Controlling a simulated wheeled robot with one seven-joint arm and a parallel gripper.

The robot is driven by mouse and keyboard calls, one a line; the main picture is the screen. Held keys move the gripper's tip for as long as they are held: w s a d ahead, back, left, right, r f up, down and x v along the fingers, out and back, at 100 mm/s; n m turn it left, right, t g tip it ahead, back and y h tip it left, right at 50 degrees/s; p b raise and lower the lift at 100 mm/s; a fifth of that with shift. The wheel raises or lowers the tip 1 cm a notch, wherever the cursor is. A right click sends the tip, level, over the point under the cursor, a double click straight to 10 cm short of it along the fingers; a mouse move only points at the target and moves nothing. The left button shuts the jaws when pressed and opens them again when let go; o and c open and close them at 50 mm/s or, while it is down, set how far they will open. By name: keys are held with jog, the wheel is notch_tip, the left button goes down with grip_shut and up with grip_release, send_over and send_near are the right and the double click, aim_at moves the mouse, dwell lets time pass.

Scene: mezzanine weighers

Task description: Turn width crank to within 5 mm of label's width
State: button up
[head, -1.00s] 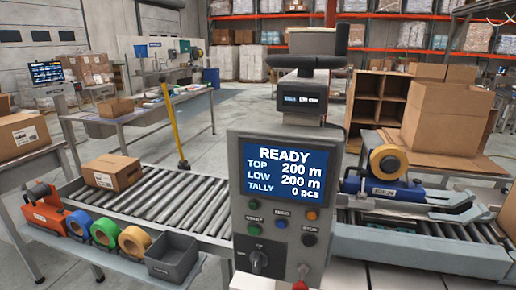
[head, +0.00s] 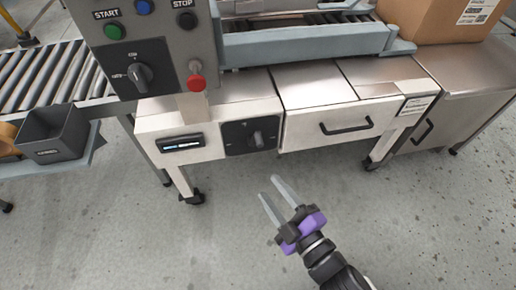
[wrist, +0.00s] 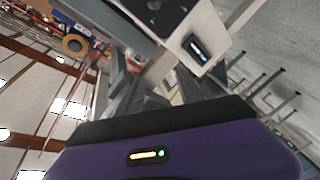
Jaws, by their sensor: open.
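A black plate with a dark turning handle (head: 258,138) is on the front of the machine's white lower cabinet; I cannot tell for sure that it is the width crank. A small dark display (head: 182,143) sits left of it, its digits too small to read. The display also shows in the wrist view (wrist: 197,48). A white label (head: 477,12) is on the cardboard box at the upper right, its text unreadable. My gripper (head: 268,187), purple with two pale fingers, is open and empty, below and in front of the handle, apart from it.
The control panel (head: 150,50) with a dial and red button stands above the cabinet. A drawer with a black pull (head: 345,128) is right of the handle. A grey bin (head: 52,135) is at the left. The floor around my gripper is clear.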

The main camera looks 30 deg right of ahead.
aim_at(259, 138)
jog(key=w+d+f+n+h+b, duration=0.2)
jog(key=w+f+n, duration=0.1)
jog(key=w+n, duration=0.2)
jog(key=w+d+f+n+h+b, duration=0.2)
jog(key=w+f+n, duration=0.2)
jog(key=n, duration=0.4)
jog(key=w+d+f+n+h+b, duration=0.2)
jog(key=w+f+n, duration=0.1)
jog(key=w+n, duration=0.3)
jog(key=shift+w+d+f+n, duration=0.3)
jog(key=shift+w+n, duration=0.1)
jog(key=shift+n, duration=0.2)
jog(key=shift+b+x, duration=0.3)
jog(key=shift+x, duration=3.6)
grip_shut()
